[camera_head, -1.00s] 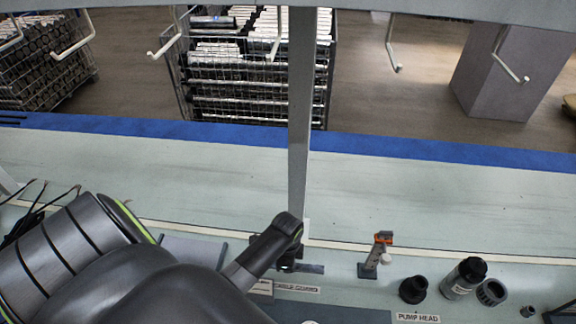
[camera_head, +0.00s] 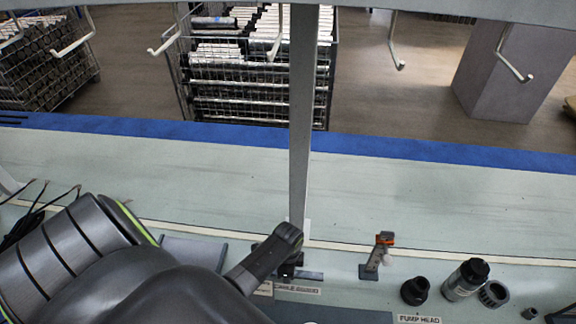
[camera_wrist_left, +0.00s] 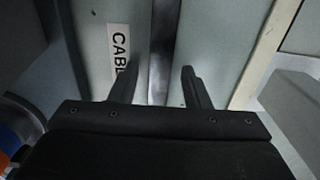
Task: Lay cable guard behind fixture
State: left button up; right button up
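The cable guard (camera_head: 312,275) appears as a thin dark grey strip on the bench, beside its label, at the lower middle of the head view. In the left wrist view the strip (camera_wrist_left: 163,45) runs lengthwise between my fingers. My left gripper (camera_wrist_left: 162,88) has its two fingers apart, one each side of the strip, with gaps visible. In the head view my left gripper (camera_head: 287,271) is over the strip's left part and hides it. I cannot tell which object is the fixture. My right gripper is not in view.
A small stand with an orange top (camera_head: 378,255) stands right of the strip. Black pump parts (camera_head: 466,279) stand farther right, near the PUMP HEAD label (camera_head: 419,320). A grey post (camera_head: 301,120) rises behind the gripper. The pale surface behind is clear.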

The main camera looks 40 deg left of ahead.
pick_arm(q)
notch_tip(320, 180, up, 12)
jog(key=p, duration=0.1)
jog(key=shift+r, duration=0.15)
dwell(0.5)
jog(key=shift+d, duration=0.1)
dwell(0.5)
